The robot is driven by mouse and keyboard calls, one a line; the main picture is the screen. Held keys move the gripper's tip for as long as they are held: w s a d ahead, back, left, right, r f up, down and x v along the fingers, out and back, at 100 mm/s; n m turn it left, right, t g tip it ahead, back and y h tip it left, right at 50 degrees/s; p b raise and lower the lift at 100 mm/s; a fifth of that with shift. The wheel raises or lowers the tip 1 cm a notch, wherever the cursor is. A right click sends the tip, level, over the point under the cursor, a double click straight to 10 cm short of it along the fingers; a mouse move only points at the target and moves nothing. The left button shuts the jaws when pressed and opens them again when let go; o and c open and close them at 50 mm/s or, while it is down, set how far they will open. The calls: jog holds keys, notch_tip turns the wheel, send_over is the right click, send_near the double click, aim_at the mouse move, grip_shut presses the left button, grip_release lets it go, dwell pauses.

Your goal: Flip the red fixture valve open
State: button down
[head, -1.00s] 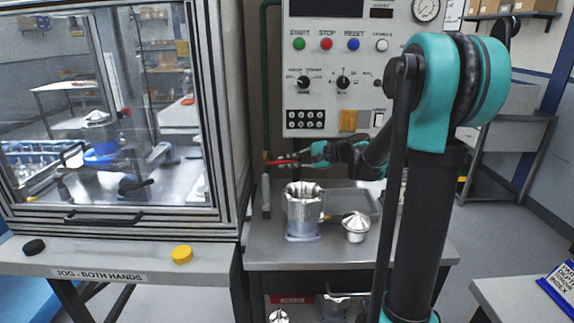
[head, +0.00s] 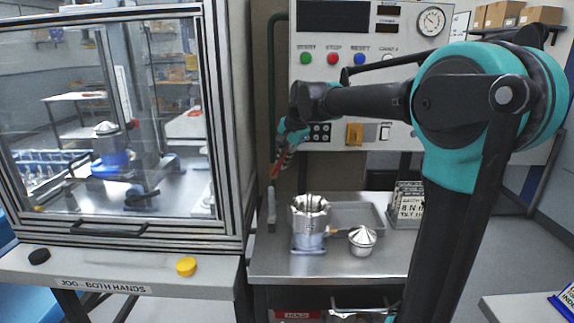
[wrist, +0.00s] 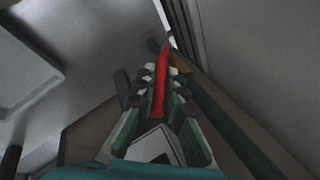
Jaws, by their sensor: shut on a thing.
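The red valve handle (head: 277,167) stands steeply upright, leaning slightly right, above a grey upright fitting (head: 271,205) at the bench's back left corner. My gripper (head: 284,153) reaches down to it from above and is shut on its upper part. In the wrist view the red handle (wrist: 161,80) runs lengthwise between the two fingers (wrist: 160,95), its far end past the fingertips. The handle's pivot is small and hard to make out.
A metal housing (head: 309,226) and a cone-topped part (head: 362,240) stand on the bench near a shallow tray (head: 355,218). The glazed machine enclosure (head: 120,130) is close on the left. A control panel (head: 350,65) rises behind; a green pipe (head: 272,100) runs beside it.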

jog(key=shift+a+r+n+h, duration=0.15)
jog(key=shift+a+r+h, duration=0.1)
jog(key=shift+a+h, duration=0.65)
jog(key=shift+a+r+n+h, duration=0.2)
jog(key=shift+a+h, duration=0.25)
jog(key=shift+h, duration=0.75)
jog(key=c, duration=1.6)
grip_release()
jog(key=v, duration=1.2)
jog(key=shift+a, duration=0.15)
jog(key=shift+c, duration=0.4)
